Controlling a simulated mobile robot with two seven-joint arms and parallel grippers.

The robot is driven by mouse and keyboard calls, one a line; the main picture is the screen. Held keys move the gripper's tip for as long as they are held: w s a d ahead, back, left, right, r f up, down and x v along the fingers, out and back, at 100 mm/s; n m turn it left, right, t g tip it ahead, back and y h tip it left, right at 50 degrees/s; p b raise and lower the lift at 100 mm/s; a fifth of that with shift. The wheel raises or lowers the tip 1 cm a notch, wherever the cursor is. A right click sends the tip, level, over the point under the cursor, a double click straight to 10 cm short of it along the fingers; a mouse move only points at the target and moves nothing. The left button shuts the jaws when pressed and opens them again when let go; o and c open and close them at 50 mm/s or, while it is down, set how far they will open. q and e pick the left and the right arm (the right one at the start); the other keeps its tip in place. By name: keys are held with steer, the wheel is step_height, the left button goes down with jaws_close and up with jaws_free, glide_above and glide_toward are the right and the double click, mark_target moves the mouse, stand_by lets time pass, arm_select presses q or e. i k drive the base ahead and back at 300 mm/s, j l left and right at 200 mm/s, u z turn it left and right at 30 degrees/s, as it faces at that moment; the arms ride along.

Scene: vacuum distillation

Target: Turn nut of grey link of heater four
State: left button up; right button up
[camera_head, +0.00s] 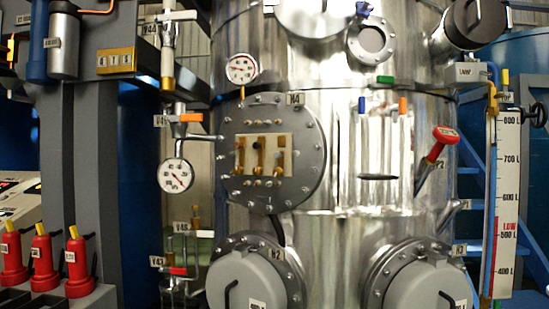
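Heater four, labelled H4, is a round grey bolted flange (310,165) on the front of the shiny metal vessel, left of the picture's middle. A pale rectangular terminal plate (271,143) sits at its centre. Several brass-coloured terminals and links (261,153) stand upright on the plate, with small brass nuts above and below. I cannot tell a grey link from the others at this size. Neither of my grippers shows in the head view.
Round heater covers H2 (245,280) and H3 (430,285) stick out below, with black handles. Gauges (241,69) and valve piping (175,125) stand left of the flange. A red-handled lever (440,143) and a level scale (507,210) are at the right. Red bottles (77,262) stand lower left.

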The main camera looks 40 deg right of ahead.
mark_target(277, 173)
steer(key=z, duration=1.35)
